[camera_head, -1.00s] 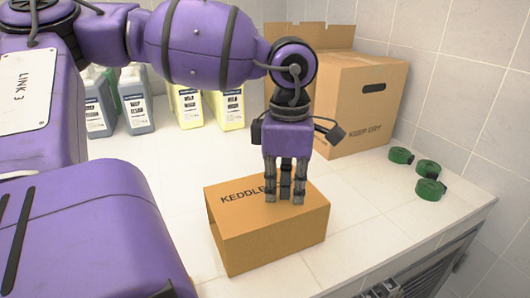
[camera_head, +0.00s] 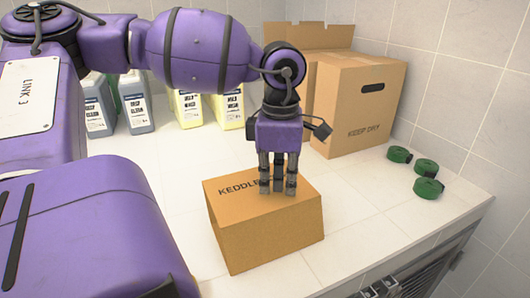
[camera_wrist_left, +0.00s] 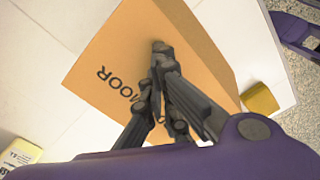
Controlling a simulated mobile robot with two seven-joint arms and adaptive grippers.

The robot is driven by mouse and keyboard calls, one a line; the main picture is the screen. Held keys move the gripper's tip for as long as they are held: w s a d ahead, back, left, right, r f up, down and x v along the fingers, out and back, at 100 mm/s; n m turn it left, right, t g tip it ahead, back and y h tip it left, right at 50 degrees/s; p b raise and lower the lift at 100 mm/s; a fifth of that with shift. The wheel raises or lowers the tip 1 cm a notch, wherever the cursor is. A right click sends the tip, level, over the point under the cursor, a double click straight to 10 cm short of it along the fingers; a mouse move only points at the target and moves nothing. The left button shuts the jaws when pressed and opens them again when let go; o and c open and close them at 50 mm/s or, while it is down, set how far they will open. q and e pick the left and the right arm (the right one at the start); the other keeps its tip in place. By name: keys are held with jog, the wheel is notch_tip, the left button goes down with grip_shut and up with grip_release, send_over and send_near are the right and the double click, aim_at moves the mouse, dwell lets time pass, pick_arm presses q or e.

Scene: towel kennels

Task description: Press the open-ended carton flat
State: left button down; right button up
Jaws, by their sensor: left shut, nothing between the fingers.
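The orange-brown carton (camera_head: 268,238) stands unflattened on the white counter, with KEDDLE lettering partly covered on its top. Its top also shows in the left wrist view (camera_wrist_left: 105,45), with part of the lettering upside down. My left gripper (camera_head: 276,190) points down with its fingers together and nothing between them. Its fingertips are at the carton's top face, right of the lettering; I cannot tell whether they press on it. The open ends are not clearly visible from here. Grey finger-like parts at the bottom edge of the head view look like my right gripper (camera_head: 383,290), mostly cut off.
A larger KEEP DRY box (camera_head: 362,105) stands at the back right. Several green rolls (camera_head: 427,188) lie near the right edge.

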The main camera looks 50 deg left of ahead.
pick_arm(q)
jog(key=shift+a+f, duration=0.35)
jog(key=shift+f, duration=0.1)
jog(key=shift+a+f, duration=0.25)
jog(key=shift+a, duration=0.2)
jog(key=shift+w+a+f, duration=0.2)
jog(key=shift+w+a, duration=0.15)
jog(key=shift+r, duration=0.2)
jog(key=shift+r+p, duration=0.45)
jog(key=shift+r, duration=3.5)
